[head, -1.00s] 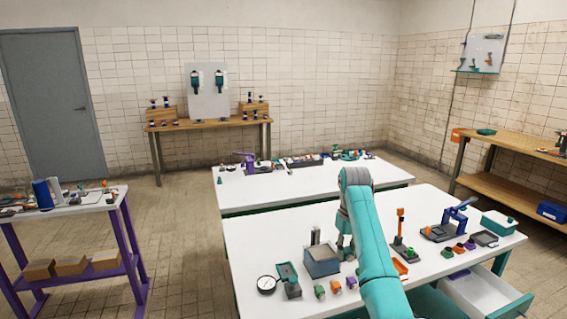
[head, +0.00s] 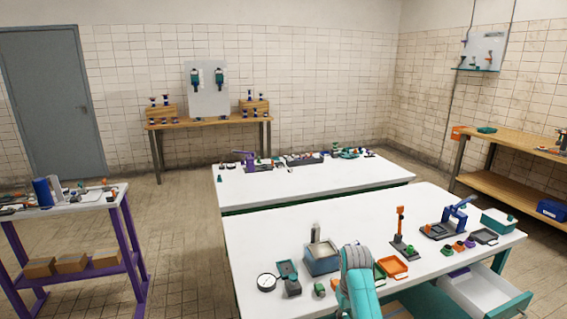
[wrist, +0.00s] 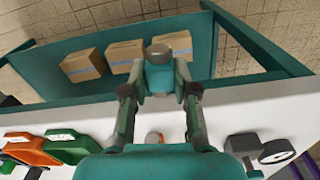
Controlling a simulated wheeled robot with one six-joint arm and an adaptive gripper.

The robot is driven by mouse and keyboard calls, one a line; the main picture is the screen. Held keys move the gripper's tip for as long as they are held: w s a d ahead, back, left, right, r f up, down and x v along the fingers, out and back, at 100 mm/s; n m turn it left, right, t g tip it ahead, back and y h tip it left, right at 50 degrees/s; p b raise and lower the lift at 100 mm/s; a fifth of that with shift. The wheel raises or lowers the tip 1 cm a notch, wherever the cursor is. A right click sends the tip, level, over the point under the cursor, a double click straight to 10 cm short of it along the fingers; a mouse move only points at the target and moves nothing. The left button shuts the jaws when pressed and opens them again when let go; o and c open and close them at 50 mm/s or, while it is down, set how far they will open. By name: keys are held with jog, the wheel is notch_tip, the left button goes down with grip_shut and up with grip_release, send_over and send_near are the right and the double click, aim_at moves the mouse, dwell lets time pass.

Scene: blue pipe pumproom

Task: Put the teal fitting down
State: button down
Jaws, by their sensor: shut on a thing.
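In the wrist view my gripper (wrist: 161,80) is shut on the teal fitting (wrist: 159,74), a teal body with a grey round end. The fitting sits between the two fingertips, past the white table's edge in this picture, with a teal shelf behind it. I cannot tell its height from this view. In the head view my arm comes down at the front of the white table (head: 300,225) and hides my gripper and the fitting.
Cardboard boxes (wrist: 128,57) stand on the teal shelf. A round gauge (head: 266,282), a grey-blue box (head: 321,262), an orange tray (head: 393,267) and a green tray lie around my arm. An open drawer (head: 480,292) juts out at right. The table's back middle is clear.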

jog(key=s+f+m, duration=0.2)
jog(key=s+f, duration=1.4)
jog(key=s, duration=0.4)
jog(key=shift+s+f, duration=0.25)
jog(key=shift+f, duration=0.05)
